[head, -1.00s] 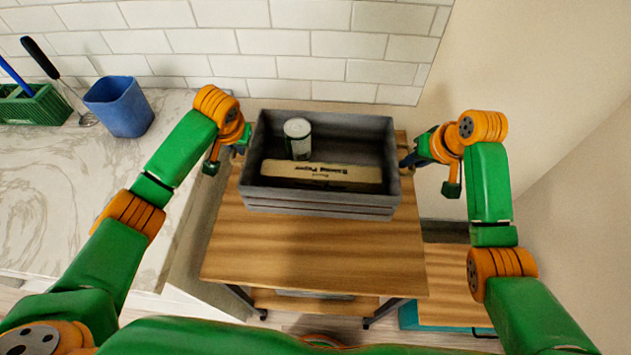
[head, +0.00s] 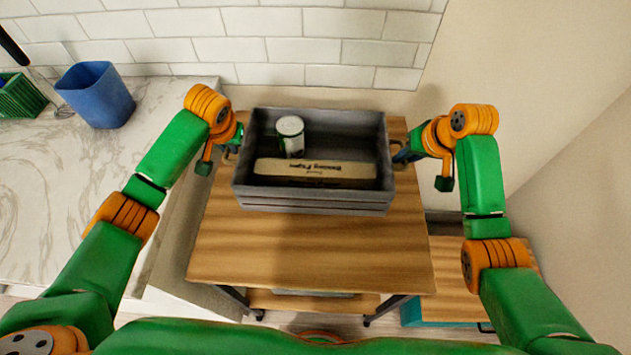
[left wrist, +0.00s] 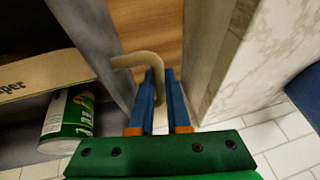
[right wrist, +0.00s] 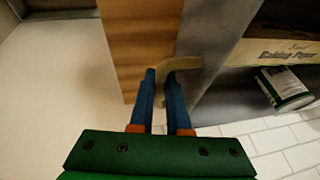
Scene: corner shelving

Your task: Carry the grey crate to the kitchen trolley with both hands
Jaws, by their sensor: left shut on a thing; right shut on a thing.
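The grey crate (head: 315,202) is level over the wooden top of the kitchen trolley (head: 310,250), toward its back. I cannot tell whether it touches the top. Inside are a can (head: 291,137) with a green and white label and a long baking paper box (head: 315,170). My left gripper (head: 231,150) is shut on the crate's left handle, a tan bent bar (left wrist: 140,62) in the left wrist view. My right gripper (head: 402,157) is shut on the right handle, which shows between the blue fingers in the right wrist view (right wrist: 178,66).
A marble counter (head: 60,190) stands on the left with a blue cup (head: 95,95) and a green rack (head: 18,97). A white tiled wall (head: 300,50) is behind. A lower wooden-topped unit (head: 470,270) stands at the right. The trolley's front half is clear.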

